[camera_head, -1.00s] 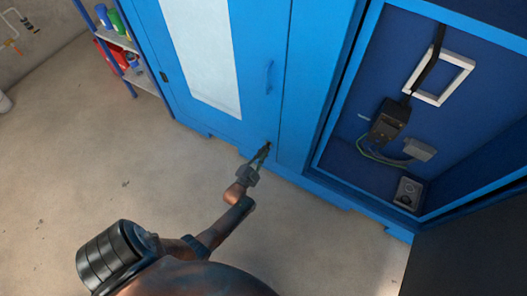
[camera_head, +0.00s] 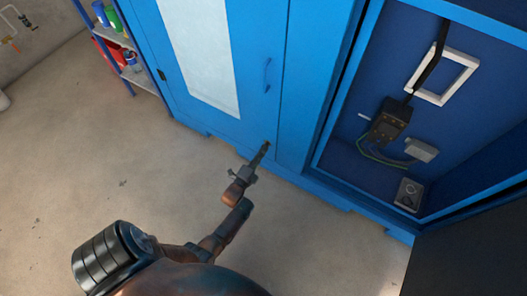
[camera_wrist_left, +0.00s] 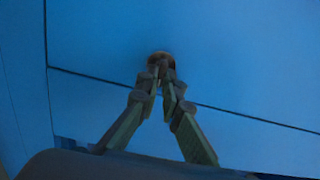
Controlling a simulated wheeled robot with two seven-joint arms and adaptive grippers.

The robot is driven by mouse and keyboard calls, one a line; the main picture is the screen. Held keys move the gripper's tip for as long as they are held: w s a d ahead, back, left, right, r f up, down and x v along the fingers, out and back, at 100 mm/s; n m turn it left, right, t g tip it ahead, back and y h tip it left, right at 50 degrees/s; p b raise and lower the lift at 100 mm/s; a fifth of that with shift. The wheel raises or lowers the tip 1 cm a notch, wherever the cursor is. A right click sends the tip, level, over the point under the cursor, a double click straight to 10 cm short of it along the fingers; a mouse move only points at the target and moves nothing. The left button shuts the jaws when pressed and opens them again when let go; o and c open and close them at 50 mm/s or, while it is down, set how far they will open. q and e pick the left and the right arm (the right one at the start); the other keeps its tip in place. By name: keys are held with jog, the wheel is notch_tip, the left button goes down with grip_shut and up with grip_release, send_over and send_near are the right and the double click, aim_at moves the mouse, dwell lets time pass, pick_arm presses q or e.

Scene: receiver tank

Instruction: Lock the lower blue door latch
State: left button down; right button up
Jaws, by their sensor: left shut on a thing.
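The blue door (camera_head: 255,105) of the cabinet is closed in the head view, with a vertical handle (camera_head: 267,76) near its right edge. The lower latch is a small round brownish knob (camera_wrist_left: 160,57) on the blue surface in the left wrist view, close to a dark seam. My left gripper (camera_head: 265,147) reaches the door's lower right corner. In the left wrist view its fingertips (camera_wrist_left: 162,68) converge and are shut on the latch, hiding part of it. Which way the latch is turned cannot be told. My right gripper is in neither view.
To the right is an open blue compartment (camera_head: 340,160) with a black box (camera_head: 391,120), cables and a white frame (camera_head: 443,76). A dark panel (camera_head: 475,255) stands at the lower right. A shelf (camera_head: 140,78) stands at the left. The concrete floor (camera_head: 110,160) is clear.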

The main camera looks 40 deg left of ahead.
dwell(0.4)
pick_arm(q)
jog(key=c, duration=2.1)
grip_release()
jog(key=v, duration=0.7)
jog(key=shift+s, duration=0.25)
